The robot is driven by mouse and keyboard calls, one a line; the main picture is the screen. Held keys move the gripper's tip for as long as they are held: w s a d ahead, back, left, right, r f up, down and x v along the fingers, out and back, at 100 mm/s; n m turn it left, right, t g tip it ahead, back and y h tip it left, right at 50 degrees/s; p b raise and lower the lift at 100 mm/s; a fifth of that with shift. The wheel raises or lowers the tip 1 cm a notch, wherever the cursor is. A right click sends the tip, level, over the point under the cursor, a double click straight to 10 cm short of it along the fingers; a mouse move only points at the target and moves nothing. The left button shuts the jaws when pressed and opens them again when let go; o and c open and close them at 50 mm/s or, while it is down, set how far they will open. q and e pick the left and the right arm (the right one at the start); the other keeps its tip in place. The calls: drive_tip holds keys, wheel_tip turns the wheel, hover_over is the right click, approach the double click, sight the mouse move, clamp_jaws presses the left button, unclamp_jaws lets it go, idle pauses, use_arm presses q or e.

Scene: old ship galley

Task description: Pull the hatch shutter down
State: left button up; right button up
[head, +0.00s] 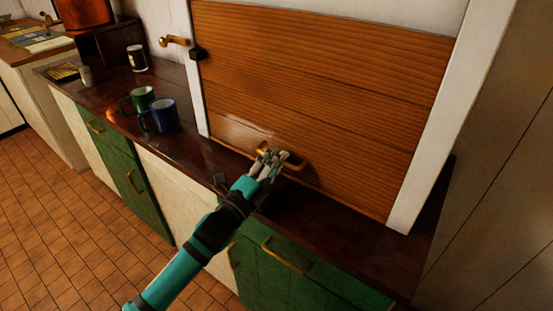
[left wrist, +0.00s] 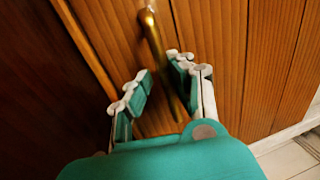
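The hatch shutter (head: 320,75) is brown slatted wood in a white frame. It covers the opening down to the dark counter; I cannot tell whether a thin gap is left at its lower edge. Its brass handle (head: 295,165) is low on the shutter. My left gripper (head: 271,156) is at the handle and hides part of it. In the left wrist view the shutter (left wrist: 220,45) fills most of the picture. There the handle (left wrist: 153,38) passes between the parted fingers of my left gripper (left wrist: 160,70), with space beside it. My right gripper is not in view.
Green cupboards with brass handles are below.

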use_arm(q)
drive_tip(key=shift+o, duration=1)
drive_tip(key=shift+f, duration=0.1)
drive_tip(key=shift+o, duration=0.2)
drive_tip(key=shift+r, duration=0.2)
drive_tip(key=shift+s+a, duration=0.1)
drive_tip(key=v, duration=1.1)
drive_tip(key=shift+s+a, duration=0.25)
drive_tip(key=shift+a, duration=0.05)
drive_tip(key=shift+f, duration=0.2)
